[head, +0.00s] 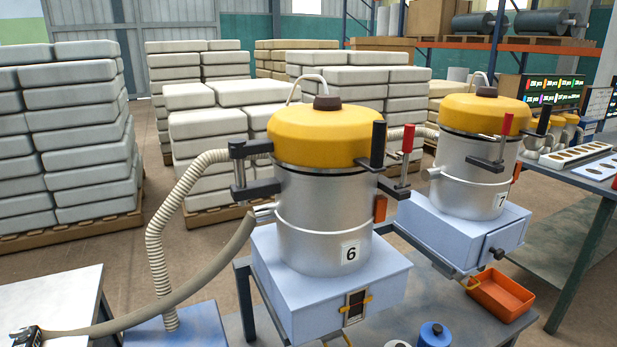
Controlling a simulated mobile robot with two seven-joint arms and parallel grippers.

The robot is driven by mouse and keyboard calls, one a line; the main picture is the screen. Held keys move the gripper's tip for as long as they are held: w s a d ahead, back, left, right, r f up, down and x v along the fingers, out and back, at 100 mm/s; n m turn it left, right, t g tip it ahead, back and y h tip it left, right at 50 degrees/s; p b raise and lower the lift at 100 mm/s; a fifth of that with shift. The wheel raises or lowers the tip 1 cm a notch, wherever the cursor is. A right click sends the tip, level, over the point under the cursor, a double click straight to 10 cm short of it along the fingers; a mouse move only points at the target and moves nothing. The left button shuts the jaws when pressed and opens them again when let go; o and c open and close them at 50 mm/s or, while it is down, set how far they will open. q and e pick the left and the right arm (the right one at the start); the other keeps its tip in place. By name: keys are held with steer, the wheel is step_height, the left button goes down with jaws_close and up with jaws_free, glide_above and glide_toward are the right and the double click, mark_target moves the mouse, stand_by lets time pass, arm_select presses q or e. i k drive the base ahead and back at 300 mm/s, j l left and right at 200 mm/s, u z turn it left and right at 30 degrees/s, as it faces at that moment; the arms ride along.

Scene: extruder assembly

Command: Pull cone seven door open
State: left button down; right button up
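Cone seven (470,170) is a silver drum with a yellow lid (485,114) and a "7" label (502,199). It stands on a pale blue box base (440,232) at the right. The door of cone seven (507,241) is a pale panel on the front right face of that base, with a small dark knob (498,254). The door looks shut, though it is small at this distance.
Cone six (320,215) stands nearer, in the middle, with a hose (160,225) on its left. An orange tray (500,292) sits below cone seven's door. A blue-lidded container (433,335) is at the bottom edge. A table with trays (585,168) stands at right.

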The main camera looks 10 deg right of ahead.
mark_target(497, 244)
steer(key=z, duration=1.45)
